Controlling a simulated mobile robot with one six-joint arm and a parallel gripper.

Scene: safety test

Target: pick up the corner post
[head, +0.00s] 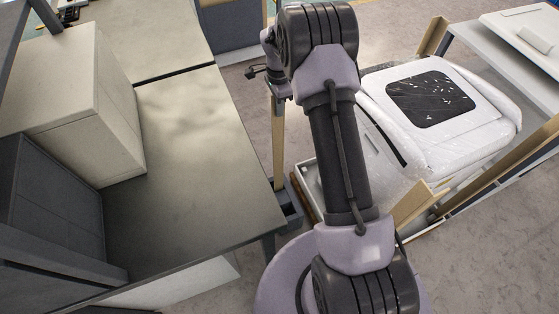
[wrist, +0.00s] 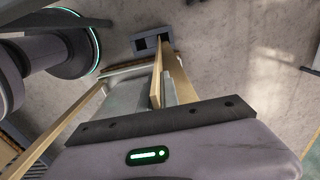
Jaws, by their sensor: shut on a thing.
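A tan wooden corner post (head: 278,145) stands near upright in the head view, between the long grey table and the wrapped white unit. My gripper (head: 277,88) is shut on its upper part. In the wrist view the post (wrist: 157,78) runs away from my gripper towards the floor. The fingertips are largely hidden in both views. The post's lower end is by a dark grey slotted block (head: 291,207), which also shows in the wrist view (wrist: 146,46). I cannot tell whether the post sits in the block.
The table (head: 190,150) carries a large beige box (head: 75,100) on the left. The white unit (head: 470,90), wrapped in clear film with a dark panel on top, has other tan posts (head: 410,204) at its corners. Grey floor (head: 245,100) shows between table and unit.

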